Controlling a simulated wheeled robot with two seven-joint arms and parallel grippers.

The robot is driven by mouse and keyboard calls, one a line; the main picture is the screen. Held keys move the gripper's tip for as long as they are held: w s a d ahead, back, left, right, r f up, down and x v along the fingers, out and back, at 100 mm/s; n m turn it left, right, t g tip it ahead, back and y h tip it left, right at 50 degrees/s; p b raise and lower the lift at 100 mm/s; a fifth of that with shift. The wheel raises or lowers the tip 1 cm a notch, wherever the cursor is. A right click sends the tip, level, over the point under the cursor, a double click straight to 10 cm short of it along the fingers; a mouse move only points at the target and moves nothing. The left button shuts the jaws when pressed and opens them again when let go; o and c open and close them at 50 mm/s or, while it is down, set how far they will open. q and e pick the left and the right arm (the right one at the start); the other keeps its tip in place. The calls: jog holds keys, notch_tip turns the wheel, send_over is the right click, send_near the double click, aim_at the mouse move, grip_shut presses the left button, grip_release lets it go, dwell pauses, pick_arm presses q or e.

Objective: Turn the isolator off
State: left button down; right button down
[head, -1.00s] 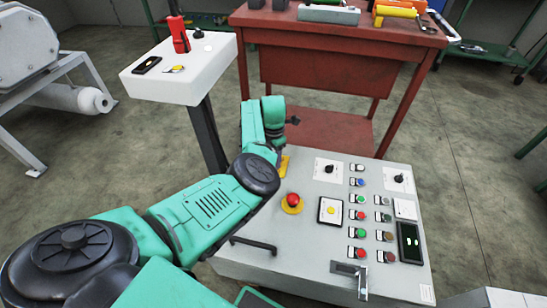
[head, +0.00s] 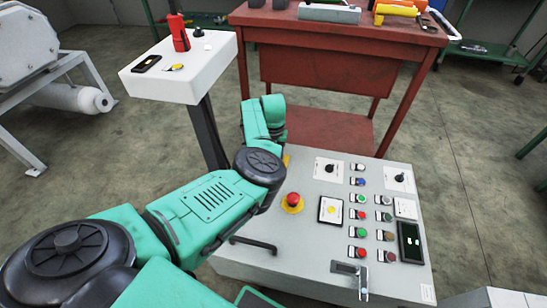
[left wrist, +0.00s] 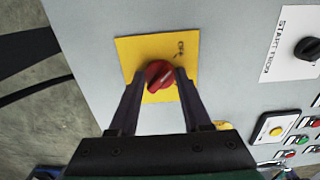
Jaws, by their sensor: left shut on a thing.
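The isolator is a red rotary knob (left wrist: 157,72) on a yellow plate (left wrist: 128,52) in the left wrist view. The knob is turned at a slant, and part of a printed label shows beside it. My left gripper (left wrist: 160,78) has a dark finger on either side of the knob and is shut on it. In the head view only a sliver of the yellow plate (head: 287,160) shows behind my left arm; the knob and fingers are hidden there. My right gripper is in neither view.
The grey control panel (head: 315,255) carries a red emergency button (head: 292,200), several small buttons, switches and a dark display (head: 410,242). A white pedestal (head: 185,85) stands behind at the left. A red workbench (head: 330,60) stands behind the panel.

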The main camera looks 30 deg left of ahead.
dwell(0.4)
pick_arm(q)
jog(key=shift+c, duration=1.8)
grip_release()
jog(key=shift+r, duration=0.1)
jog(key=shift+r, duration=0.35)
notch_tip(320, 180, up, 14)
jog(key=p, duration=0.3)
jog(key=shift+f+p, duration=0.15)
jog(key=shift+p, duration=0.15)
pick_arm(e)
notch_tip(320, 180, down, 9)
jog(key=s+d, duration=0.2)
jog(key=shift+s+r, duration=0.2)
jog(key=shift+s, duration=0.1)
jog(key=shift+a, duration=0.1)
